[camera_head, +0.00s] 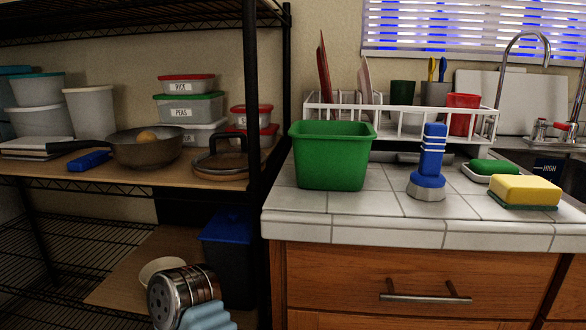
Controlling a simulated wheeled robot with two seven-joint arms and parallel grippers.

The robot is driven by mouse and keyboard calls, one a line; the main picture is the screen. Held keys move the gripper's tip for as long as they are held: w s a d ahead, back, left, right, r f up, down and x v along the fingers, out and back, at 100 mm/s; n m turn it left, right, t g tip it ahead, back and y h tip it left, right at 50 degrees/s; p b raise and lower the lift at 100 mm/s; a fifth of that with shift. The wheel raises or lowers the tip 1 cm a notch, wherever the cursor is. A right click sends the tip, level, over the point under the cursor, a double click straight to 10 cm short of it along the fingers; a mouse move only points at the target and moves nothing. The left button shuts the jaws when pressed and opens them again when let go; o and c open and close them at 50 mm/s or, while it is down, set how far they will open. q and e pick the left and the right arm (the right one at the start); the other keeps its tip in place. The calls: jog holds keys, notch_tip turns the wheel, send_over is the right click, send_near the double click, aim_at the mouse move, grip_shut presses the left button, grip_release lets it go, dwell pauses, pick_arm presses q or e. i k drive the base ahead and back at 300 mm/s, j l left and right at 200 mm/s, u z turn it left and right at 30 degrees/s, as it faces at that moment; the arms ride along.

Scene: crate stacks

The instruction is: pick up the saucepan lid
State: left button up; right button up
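The saucepan lid (222,174) lies on the middle shelf board at the left, close to the black rack post. It is round, with a dark rim and a black arched handle standing up on top. Its right edge comes close to the post. A dark pan (147,151) with a round yellowish-brown thing in it sits to its left, with a small gap between them.
Lidded food containers (190,108) stand behind the lid. The black rack post (252,100) stands at its right, and another shelf is above. A green tub (332,160) and blue brush (430,160) stand on the tiled counter.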

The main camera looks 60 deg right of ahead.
aim_at(230, 160)
jog(key=j+z, duration=0.15)
jog(key=z, duration=0.35)
jog(key=j+z, duration=0.1)
jog(key=z, duration=0.35)
jog(key=k+j+z, duration=0.1)
jog(key=z, duration=0.7)
jog(key=u, duration=0.4)
jog(key=k+j+u, duration=0.1)
jog(key=u, duration=0.25)
jog(key=k+u, duration=0.1)
jog(key=u, duration=0.3)
